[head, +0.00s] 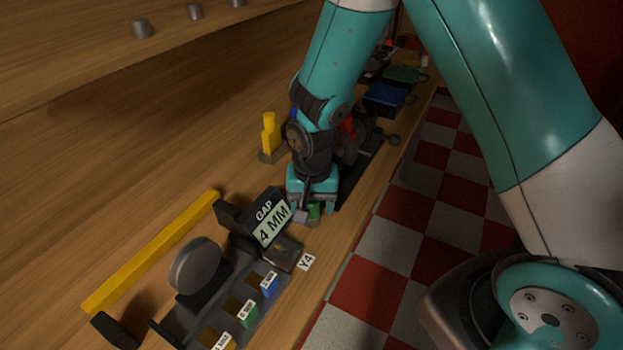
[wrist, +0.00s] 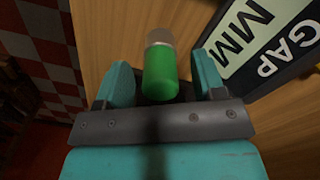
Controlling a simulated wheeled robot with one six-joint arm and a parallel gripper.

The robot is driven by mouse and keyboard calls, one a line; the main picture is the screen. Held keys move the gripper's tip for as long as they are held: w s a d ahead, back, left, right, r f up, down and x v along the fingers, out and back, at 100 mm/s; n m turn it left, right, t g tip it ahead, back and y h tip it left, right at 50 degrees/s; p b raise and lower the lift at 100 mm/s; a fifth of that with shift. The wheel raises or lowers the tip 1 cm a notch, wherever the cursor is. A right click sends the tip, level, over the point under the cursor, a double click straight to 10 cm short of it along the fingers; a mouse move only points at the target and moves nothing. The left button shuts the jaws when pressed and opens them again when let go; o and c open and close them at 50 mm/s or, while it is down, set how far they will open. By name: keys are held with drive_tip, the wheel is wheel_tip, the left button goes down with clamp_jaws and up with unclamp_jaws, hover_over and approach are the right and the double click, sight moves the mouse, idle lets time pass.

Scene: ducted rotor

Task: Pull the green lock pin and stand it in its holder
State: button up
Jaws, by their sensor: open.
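A green cylinder with a grey end (wrist: 161,72), which looks like the green lock pin, lies between the two fingers of my gripper (wrist: 160,80) in the wrist view. The fingers are open, with a gap on each side of it. In the head view my gripper (head: 315,207) points down near the table's right edge, and a bit of green (head: 314,212) shows between its fingers. The fingers hide most of the pin there. I cannot tell what its lower end sits in, nor which thing is its holder.
A black sign reading "GAP 4 MM" (head: 268,216) stands close beside my gripper, also in the wrist view (wrist: 264,40). A yellow bar (head: 155,250) and a grey disc (head: 195,266) are nearer. A yellow part (head: 269,136) stands behind. Blue (head: 385,94) and green trays lie farther back.

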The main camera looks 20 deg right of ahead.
wheel_tip(320, 180, up, 17)
drive_tip(key=s+a+r+n+y, duration=0.2)
drive_tip(key=s+n, duration=0.4)
drive_tip(key=s, duration=0.3)
drive_tip(key=s+a+r+n+y, duration=0.2)
drive_tip(key=s+r+n, duration=0.2)
drive_tip(key=s, duration=0.5)
drive_tip(key=shift+s+a+r+n, duration=0.3)
drive_tip(key=shift+a+n, duration=0.05)
drive_tip(key=shift+n, duration=0.65)
